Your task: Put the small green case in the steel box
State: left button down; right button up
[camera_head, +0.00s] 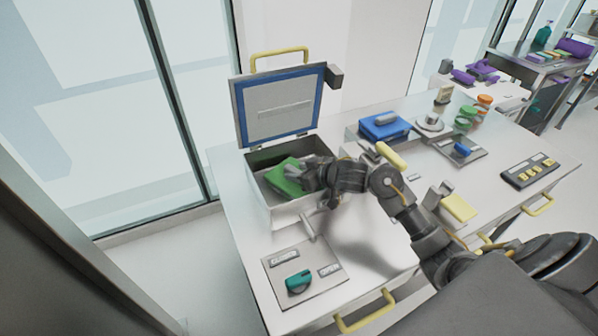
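The small green case (285,179) is inside the mouth of the steel box (290,214), tilted, with its right end at my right gripper (304,176). The box stands on the left part of the counter with its blue-edged lid (281,107) raised. My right gripper reaches in over the box's right wall, and its fingers overlap the case's right end. They look closed around that end, though the fingertips are small and partly hidden. Whether the case touches the box floor cannot be told. My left gripper is not in view.
A plate with a green knob (298,282) lies in front of the box. Yellow handles line the front edge.

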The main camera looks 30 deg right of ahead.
jog(key=shift+s+d+r, duration=0.1)
jog(key=shift+s+r, duration=0.1)
jog(key=shift+r, duration=0.15)
jog(key=p+v, duration=0.1)
jog(key=v, duration=1)
jog(key=shift+s, duration=0.25)
jog(key=shift+r+p, duration=0.15)
jog(key=shift+p, duration=0.2)
